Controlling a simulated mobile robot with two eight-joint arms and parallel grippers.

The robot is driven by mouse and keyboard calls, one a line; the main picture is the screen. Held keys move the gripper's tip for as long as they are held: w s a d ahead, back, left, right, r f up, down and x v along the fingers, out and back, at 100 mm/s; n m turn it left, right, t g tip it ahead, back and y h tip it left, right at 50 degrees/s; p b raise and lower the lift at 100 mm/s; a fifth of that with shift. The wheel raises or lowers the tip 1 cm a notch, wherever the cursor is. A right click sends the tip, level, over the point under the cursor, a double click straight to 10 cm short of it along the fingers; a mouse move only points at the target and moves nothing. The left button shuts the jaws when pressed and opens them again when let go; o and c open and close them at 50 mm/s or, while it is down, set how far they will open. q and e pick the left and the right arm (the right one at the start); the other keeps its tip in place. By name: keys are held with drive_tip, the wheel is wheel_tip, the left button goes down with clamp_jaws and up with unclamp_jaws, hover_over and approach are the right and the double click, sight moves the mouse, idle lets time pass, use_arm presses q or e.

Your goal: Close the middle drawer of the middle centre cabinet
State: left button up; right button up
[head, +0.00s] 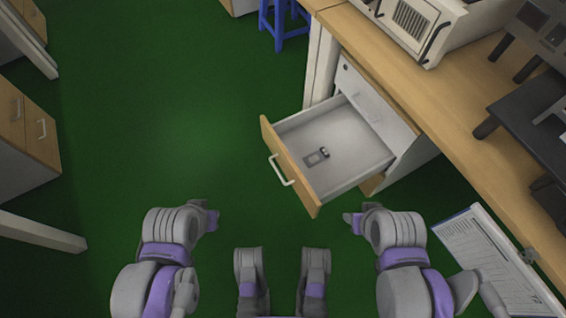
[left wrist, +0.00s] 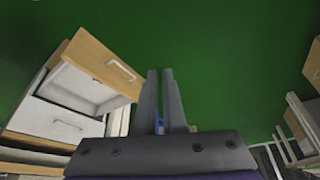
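The open drawer (head: 338,135) has a wooden front (head: 290,170) with a pale bar handle (head: 283,171). It stands well out from a white cabinet (head: 378,98) under the workbench, below a shut upper front. A small dark and grey object (head: 317,156) lies inside. The drawer (left wrist: 102,65) also shows at the left of the left wrist view. My left gripper (head: 212,219) hangs to the left of the drawer, apart from it; in the wrist view its long fingers (left wrist: 161,95) have a narrow, empty gap. My right gripper (head: 350,219) is in front of the drawer's near corner, small; its finger gap is not visible.
The wooden workbench (head: 440,105) runs along the right, with white and dark equipment on it. A clipboard-like sheet (head: 490,262) is at lower right. Drawer cabinets (head: 40,125) stand at far left and a blue stool (head: 284,22) at the back. The green floor between is clear.

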use_arm(q)
drive_tip(key=w+n, duration=0.2)
drive_tip(key=w+d+n+h+p, duration=0.1)
drive_tip(key=w+n, duration=0.1)
drive_tip(key=w+d+n+h, duration=0.1)
drive_tip(key=w+n, duration=0.1)
drive_tip(key=w, duration=0.1)
drive_tip(key=shift+r+p, duration=0.1)
drive_tip(key=shift+p, duration=0.25)
clamp_jaws()
drive_tip(key=n+h+p, duration=0.3)
drive_tip(key=n+h, duration=0.3)
drive_tip(key=n, duration=1.2)
approach(282, 153)
wheel_tip(282, 153, down, 4)
drive_tip(key=d, duration=0.1)
drive_tip(key=w, duration=0.1)
drive_tip(key=d, duration=0.1)
drive_tip(key=shift+w+d+f, duration=0.3)
drive_tip(key=shift+d, duration=0.05)
drive_tip(key=shift+w+d, duration=0.3)
drive_tip(key=shift+d, duration=0.1)
